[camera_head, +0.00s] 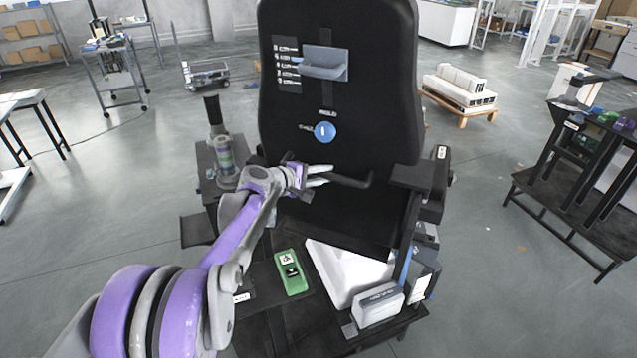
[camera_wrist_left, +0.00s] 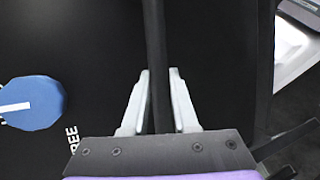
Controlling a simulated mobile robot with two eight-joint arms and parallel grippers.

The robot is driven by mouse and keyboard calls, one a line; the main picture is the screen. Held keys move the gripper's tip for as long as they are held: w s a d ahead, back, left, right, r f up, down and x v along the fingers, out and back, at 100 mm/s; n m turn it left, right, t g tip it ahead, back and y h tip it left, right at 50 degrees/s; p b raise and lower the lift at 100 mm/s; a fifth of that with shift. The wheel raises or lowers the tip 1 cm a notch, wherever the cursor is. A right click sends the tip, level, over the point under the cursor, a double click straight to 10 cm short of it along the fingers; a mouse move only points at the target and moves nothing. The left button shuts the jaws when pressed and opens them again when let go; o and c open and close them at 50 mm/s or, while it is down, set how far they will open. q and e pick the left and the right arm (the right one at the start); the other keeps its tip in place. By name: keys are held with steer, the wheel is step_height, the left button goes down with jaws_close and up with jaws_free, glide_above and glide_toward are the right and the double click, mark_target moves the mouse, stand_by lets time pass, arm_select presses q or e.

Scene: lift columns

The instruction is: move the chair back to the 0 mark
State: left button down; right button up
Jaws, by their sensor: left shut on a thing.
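The chair back (camera_head: 345,215) is a tall black panel standing upright in the middle of the head view. It carries a scale plate (camera_head: 287,64) with several marks, too small to read, beside a grey-blue block (camera_head: 326,63). A blue knob (camera_head: 325,131) has its white line pointing up to a label that appears to read HOLD; FREE is at its left. The knob also shows in the left wrist view (camera_wrist_left: 32,103). My left gripper (camera_head: 320,177) is shut on the black handle (camera_head: 354,181), whose bar runs between its fingers in the wrist view (camera_wrist_left: 155,40).
Below the back are a green device (camera_head: 291,272), a white tray-like piece (camera_head: 340,270) and a grey-white box (camera_head: 378,304). A dark armrest (camera_head: 412,176) juts out at the right. A dark table (camera_head: 590,160) stands far right. Open grey floor lies around.

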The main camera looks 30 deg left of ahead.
arm_select(q)
steer(key=shift+w+a+r, duration=0.15)
steer(key=shift+r, duration=0.2)
steer(key=c, duration=1.1)
jaws_free()
steer(key=shift+c, duration=0.2)
steer(key=o, duration=0.5)
steer(key=shift+w+f, duration=0.1)
steer(key=shift+c, duration=0.2)
steer(key=shift+s, duration=0.45)
steer(key=v, duration=1)
steer(key=shift+b, duration=0.35)
